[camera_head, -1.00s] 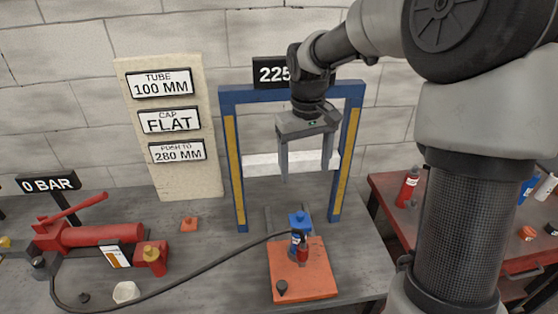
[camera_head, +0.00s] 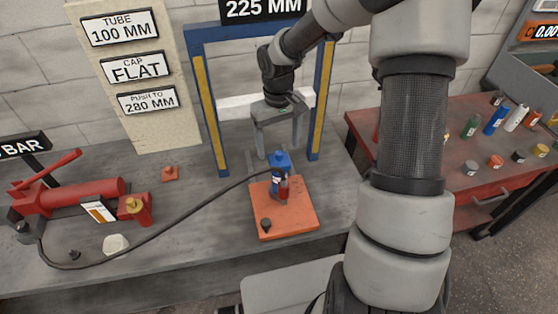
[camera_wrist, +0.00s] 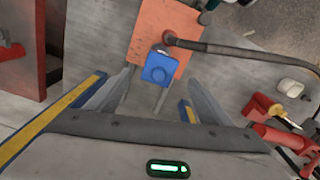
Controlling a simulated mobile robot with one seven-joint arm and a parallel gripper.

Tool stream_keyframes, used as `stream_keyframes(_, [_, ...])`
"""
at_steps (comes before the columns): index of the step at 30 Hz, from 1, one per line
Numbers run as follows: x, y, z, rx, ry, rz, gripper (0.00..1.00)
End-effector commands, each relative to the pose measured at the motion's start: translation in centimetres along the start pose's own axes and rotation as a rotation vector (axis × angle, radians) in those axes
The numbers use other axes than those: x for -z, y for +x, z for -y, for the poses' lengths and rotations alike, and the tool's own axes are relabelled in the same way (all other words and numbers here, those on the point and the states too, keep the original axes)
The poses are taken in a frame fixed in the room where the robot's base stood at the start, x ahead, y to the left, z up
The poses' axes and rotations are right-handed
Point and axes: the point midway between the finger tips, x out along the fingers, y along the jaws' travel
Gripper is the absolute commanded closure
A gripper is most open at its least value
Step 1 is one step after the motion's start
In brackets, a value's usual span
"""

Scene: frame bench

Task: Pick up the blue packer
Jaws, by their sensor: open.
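A blue square-topped piece (camera_head: 281,160) stands upright on the orange base plate (camera_head: 295,221), with a dark hose and a small red part at its side. I cannot tell whether it is the packer. A blue cylinder (camera_head: 496,120) also stands on the red bench at right. My gripper (camera_head: 279,149) is open and empty, fingers down inside the blue press frame, just above and behind the blue piece in the head view. In the wrist view, the blue top (camera_wrist: 158,67) shows between and beyond the open fingers (camera_wrist: 160,88).
The blue and yellow press frame (camera_head: 207,110) has uprights on both sides of my gripper. The hose (camera_head: 200,206) crosses the grey bench to the red pump (camera_head: 85,198). The red bench (camera_head: 410,135) holds several coloured cylinders and discs. The grey bench front is mostly clear.

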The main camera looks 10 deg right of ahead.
Motion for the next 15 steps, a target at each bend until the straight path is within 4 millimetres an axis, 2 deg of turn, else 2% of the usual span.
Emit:
stream_keyframes(7, [-0.2,3.7,-0.1,0.002,-0.001,0.003,0.26])
stream_keyframes(15, [-0.1,4.6,-0.1,0.0,0.0,0.0,0.26])
